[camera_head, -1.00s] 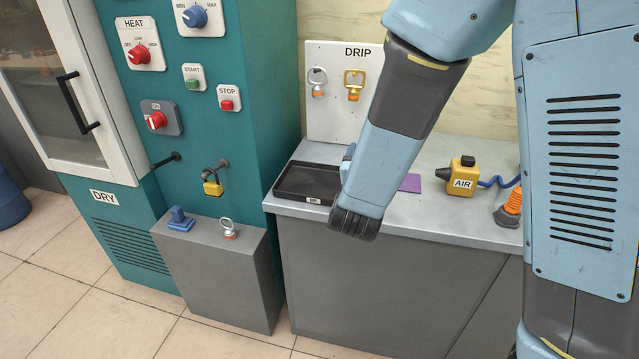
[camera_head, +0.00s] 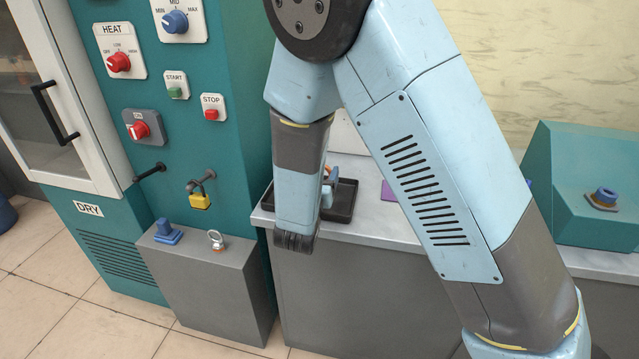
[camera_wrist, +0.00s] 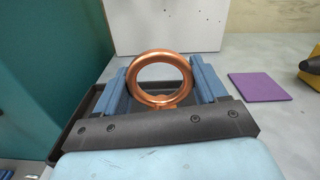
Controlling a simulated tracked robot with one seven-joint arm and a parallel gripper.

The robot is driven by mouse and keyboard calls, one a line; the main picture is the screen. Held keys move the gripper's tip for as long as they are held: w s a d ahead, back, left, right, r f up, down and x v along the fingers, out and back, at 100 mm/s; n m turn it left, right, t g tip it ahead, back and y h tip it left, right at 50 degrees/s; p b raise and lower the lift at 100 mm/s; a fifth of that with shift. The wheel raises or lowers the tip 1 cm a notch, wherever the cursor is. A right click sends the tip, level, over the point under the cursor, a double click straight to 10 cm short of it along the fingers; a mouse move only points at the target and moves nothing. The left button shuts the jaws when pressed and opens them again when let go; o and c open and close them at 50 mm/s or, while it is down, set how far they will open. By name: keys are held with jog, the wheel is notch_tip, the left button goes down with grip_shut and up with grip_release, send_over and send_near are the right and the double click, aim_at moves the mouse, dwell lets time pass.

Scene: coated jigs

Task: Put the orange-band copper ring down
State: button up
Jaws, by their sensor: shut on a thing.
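In the wrist view, a copper ring (camera_wrist: 160,58) stands upright between the two blue fingers of my gripper (camera_wrist: 162,82), which is shut on it. Its lower part is partly hidden by the gripper body, and I cannot make out an orange band. In the head view, my gripper (camera_head: 328,186) is small and partly behind my forearm, with a bit of orange-copper showing at its fingers. It is over or just in front of the black tray (camera_head: 346,213) on the grey bench. The tray's rim also shows in the wrist view (camera_wrist: 62,136). I cannot tell the ring's height above it.
A purple pad (camera_wrist: 258,86) lies right of the tray, with a yellow device (camera_wrist: 313,66) beyond. A white board (camera_wrist: 165,25) stands behind. Left of the bench are a teal DRY cabinet (camera_head: 100,215) and a low grey block (camera_head: 215,290) bearing a silver ring (camera_head: 216,240).

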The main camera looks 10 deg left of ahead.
jog(key=shift+w+f, duration=0.2)
jog(key=shift+f, duration=0.1)
notch_tip(320, 180, down, 3)
jog(key=shift+w+a+f, duration=0.1)
jog(key=o, duration=1.1)
